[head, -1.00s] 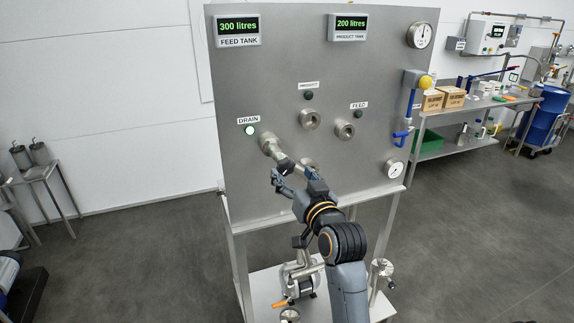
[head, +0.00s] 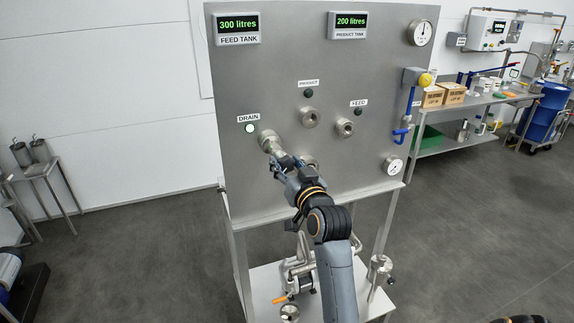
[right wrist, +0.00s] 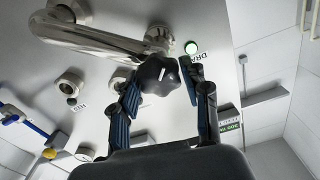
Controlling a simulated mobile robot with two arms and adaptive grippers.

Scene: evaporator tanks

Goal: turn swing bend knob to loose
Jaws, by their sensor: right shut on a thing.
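The swing bend is a shiny metal pipe (right wrist: 100,38) across the top of the right wrist view. In the head view its drain-side end (head: 268,140) shows on the steel panel, below and right of the lit DRAIN lamp. Its black lobed knob (right wrist: 157,73) sits between the fingers of my right gripper (right wrist: 160,92), which is shut on it. In the head view my right gripper (head: 284,164) is at the bend and hides the knob and part of the pipe. I cannot read the knob's setting. My left gripper is not in view.
The steel panel (head: 232,165) carries the DRAIN lamp (head: 250,128), a PRODUCT port (head: 309,117), a FEED port (head: 345,127) and gauges. A blue pipe with a yellow knob (head: 425,80) is at its right edge. A pump (head: 300,268) stands below.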

